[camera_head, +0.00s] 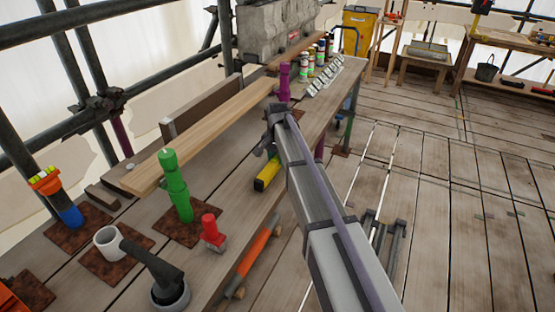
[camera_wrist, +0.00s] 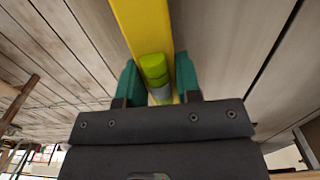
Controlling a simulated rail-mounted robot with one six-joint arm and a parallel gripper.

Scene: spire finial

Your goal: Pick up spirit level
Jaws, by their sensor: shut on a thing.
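The spirit level is a yellow bar (camera_head: 267,174), partly hidden by my arm in the head view, near the right edge of the plank bench. In the wrist view the yellow spirit level (camera_wrist: 143,25) runs up from between my fingers, with a green vial (camera_wrist: 154,68) in its middle. My gripper (camera_wrist: 159,82) has a teal finger on each side of the level and is shut on it. In the head view the fingertips are mostly hidden by my arm. I cannot tell whether the level touches the bench.
A green post (camera_head: 177,185) stands left of the level, with a red fitting (camera_head: 212,232) and a white mug (camera_head: 108,243) closer. A long wooden board (camera_head: 210,135) lies behind it. A purple post (camera_head: 284,80) and several bottles stand farther back. The floor right of the bench is mostly clear.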

